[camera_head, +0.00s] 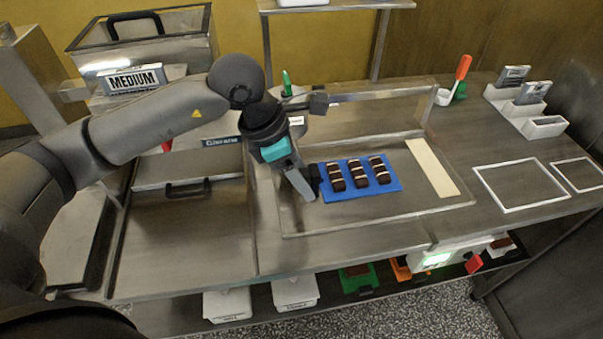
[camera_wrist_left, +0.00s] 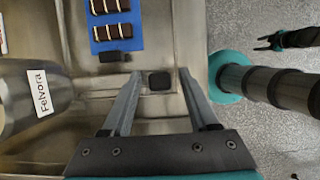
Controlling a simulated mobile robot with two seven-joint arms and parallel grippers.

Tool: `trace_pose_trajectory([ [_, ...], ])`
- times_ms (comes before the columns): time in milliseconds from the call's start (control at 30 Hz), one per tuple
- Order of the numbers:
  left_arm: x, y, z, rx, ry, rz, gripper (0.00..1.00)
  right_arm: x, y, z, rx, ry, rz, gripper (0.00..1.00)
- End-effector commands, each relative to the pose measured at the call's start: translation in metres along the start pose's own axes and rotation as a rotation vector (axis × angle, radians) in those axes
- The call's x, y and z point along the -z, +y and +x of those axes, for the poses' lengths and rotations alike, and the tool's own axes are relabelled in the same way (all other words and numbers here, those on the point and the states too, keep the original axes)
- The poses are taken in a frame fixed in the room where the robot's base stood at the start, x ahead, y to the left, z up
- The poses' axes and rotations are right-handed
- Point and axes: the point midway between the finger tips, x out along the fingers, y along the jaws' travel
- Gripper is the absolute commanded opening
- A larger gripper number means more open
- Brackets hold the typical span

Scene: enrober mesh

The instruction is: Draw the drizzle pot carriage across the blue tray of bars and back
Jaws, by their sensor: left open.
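The blue tray (camera_head: 391,172) lies flat on the steel bench, with chocolate bars (camera_head: 358,173) in three columns; white stripes cross them. Its end shows in the left wrist view (camera_wrist_left: 93,46). My left gripper (camera_head: 309,190) is open just left of the tray. In the left wrist view, a small black block (camera_wrist_left: 160,82) sits between my open fingers (camera_wrist_left: 161,74), with no clear contact. Another black block (camera_wrist_left: 115,57) lies beside the tray. A steel pot (camera_wrist_left: 28,95) labelled Felvora stands left; in the head view my wrist largely hides that area. I cannot clearly tell the carriage's full shape.
A steel rail (camera_head: 385,93) and a clear panel stand behind the tray. A lidded bin (camera_head: 187,190) is left. An orange-handled tool (camera_head: 463,68) and a white rack (camera_head: 528,112) are right. White outlined squares (camera_head: 522,185) mark clear bench.

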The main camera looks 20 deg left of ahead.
Motion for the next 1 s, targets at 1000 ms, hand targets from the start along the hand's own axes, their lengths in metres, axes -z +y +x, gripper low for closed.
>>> trace_pose_trajectory([
  [1000, 0.0, 0.0, -0.151, -0.001, 0.001, 0.0, 0.6, 0.0, -0.001, -0.008, 0.001, -0.001, -0.001, 0.5],
])
